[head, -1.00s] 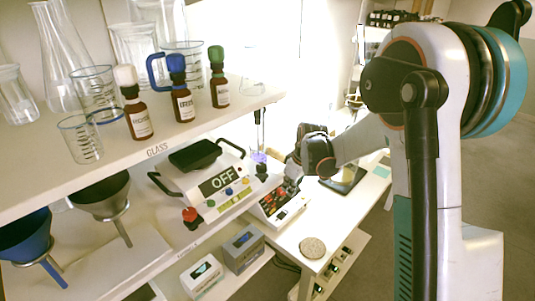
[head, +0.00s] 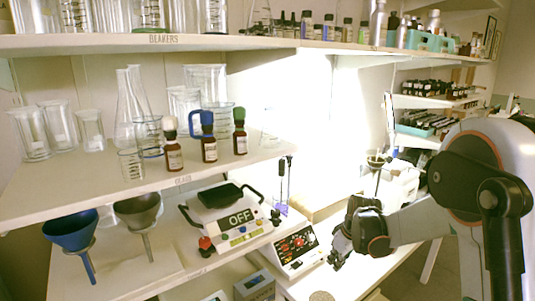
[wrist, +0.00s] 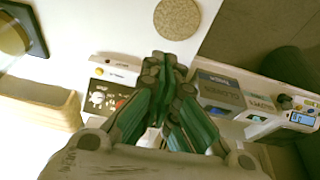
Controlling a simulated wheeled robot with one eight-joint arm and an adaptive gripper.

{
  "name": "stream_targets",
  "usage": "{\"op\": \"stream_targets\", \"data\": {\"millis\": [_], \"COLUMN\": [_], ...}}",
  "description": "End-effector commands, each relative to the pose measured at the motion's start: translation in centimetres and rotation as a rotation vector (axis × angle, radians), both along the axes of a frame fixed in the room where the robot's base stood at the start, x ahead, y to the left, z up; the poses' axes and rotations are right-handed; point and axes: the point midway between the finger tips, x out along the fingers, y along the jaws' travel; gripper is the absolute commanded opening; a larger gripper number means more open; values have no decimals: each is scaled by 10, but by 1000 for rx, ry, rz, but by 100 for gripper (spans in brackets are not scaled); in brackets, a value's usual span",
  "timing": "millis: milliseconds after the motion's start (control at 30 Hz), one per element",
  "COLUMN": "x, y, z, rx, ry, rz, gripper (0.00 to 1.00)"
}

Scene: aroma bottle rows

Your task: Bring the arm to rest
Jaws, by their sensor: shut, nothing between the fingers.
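My gripper (head: 338,252) shows in the head view above the workbench, right of the white device with the dial panel (head: 294,247). In the wrist view my gripper (wrist: 172,70) has its green-padded fingers drawn together with nothing between them. It touches no object that I can make out. My arm comes in from the right side of the head view.
Brown bottles with white (head: 173,155), blue (head: 208,150) and green (head: 240,143) caps stand on the glass shelf (head: 70,195). An OFF-labelled device (head: 230,225) and blue (head: 70,229) and grey (head: 138,210) funnels are below. A round cork mat (wrist: 177,18) lies on the bench.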

Motion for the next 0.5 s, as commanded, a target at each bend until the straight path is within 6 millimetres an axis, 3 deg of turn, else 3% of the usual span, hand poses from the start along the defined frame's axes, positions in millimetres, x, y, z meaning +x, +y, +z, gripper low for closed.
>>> {"op": "stream_targets", "data": {"millis": [500], "x": [-28], "y": [4], "z": [46], "rx": [1], "ry": [-28], "rz": [-73], "gripper": [0]}}
